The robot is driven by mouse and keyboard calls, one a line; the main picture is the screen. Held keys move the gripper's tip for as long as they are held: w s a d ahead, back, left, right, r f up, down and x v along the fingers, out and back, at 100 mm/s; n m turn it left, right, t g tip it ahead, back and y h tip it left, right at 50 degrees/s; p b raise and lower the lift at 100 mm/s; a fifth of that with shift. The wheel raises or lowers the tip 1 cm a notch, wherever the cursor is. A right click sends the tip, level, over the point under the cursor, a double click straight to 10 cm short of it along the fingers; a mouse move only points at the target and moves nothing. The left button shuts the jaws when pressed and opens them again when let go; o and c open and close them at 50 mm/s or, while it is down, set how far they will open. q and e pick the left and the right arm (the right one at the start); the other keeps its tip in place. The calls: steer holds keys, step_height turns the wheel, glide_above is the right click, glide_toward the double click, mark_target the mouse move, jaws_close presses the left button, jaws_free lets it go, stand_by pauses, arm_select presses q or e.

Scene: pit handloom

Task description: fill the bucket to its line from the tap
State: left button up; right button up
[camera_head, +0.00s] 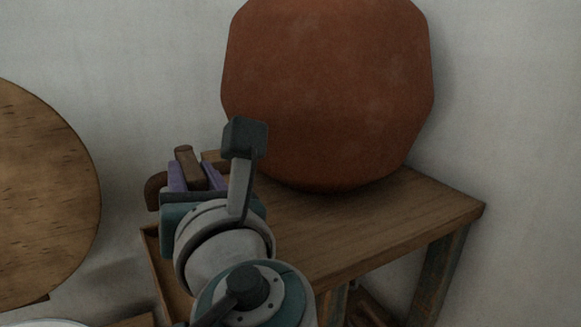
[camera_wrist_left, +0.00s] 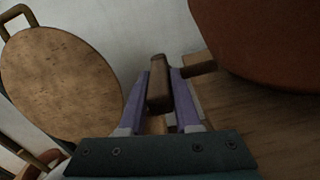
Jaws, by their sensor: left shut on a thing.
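A large reddish-brown clay vessel (camera_head: 325,90) stands on a wooden stand (camera_head: 400,215); its lower side also shows in the left wrist view (camera_wrist_left: 265,40). My left gripper (camera_head: 192,172) is beside the vessel's lower left side. Its purple fingers are shut on a brown bar, which looks like the tap handle (camera_head: 186,155); the bar stands between the fingers in the left wrist view (camera_wrist_left: 158,88). A brown stub (camera_wrist_left: 199,68) runs from near the bar towards the vessel. A curved brown piece (camera_head: 154,190) shows left of the fingers. I cannot make out the bucket or its line. My right gripper is out of view.
A round wooden disc (camera_head: 45,190) stands at the left; in the left wrist view it (camera_wrist_left: 60,85) has a loop handle (camera_wrist_left: 20,14) at its top. A pale rim (camera_head: 40,323) is cut off at the bottom left. A plain wall (camera_head: 520,90) is behind.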

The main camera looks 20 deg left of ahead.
arm_select(q)
jaws_close()
stand_by(0.8)
